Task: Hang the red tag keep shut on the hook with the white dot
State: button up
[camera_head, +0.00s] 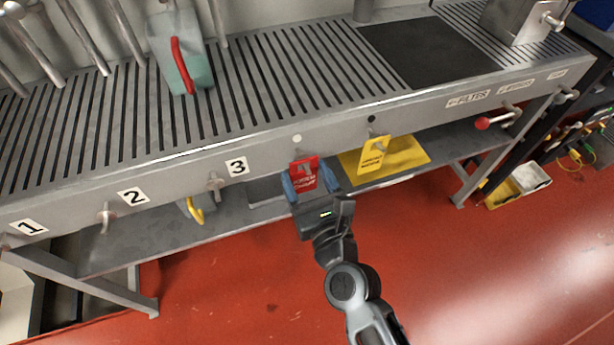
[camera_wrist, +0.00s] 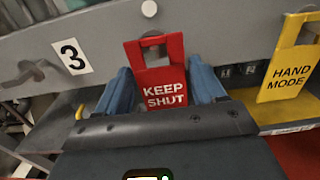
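The red KEEP SHUT tag (camera_head: 304,174) is upright at the front rail, below the white dot (camera_head: 297,138). In the wrist view the tag (camera_wrist: 162,82) stands between the blue fingers, with its square hole at the top and the white dot (camera_wrist: 149,8) above it. The hook below the white dot is mostly hidden by the tag. Something grey shows in the hole, but I cannot tell whether the hook passes through it.
A yellow HAND MODE tag (camera_head: 373,153) hangs to the right, under a black dot (camera_head: 371,118). An empty hook (camera_head: 214,183) is at the left by label 3 (camera_head: 236,167). The slotted bench (camera_head: 225,125) lies behind; a yellow sheet (camera_head: 405,155) lies on the lower shelf.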

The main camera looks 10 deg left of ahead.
jog(key=o, duration=0.3)
jog(key=shift+b+v, duration=0.3)
jog(key=shift+v, duration=3.6)
jog(key=shift+a, duration=0.1)
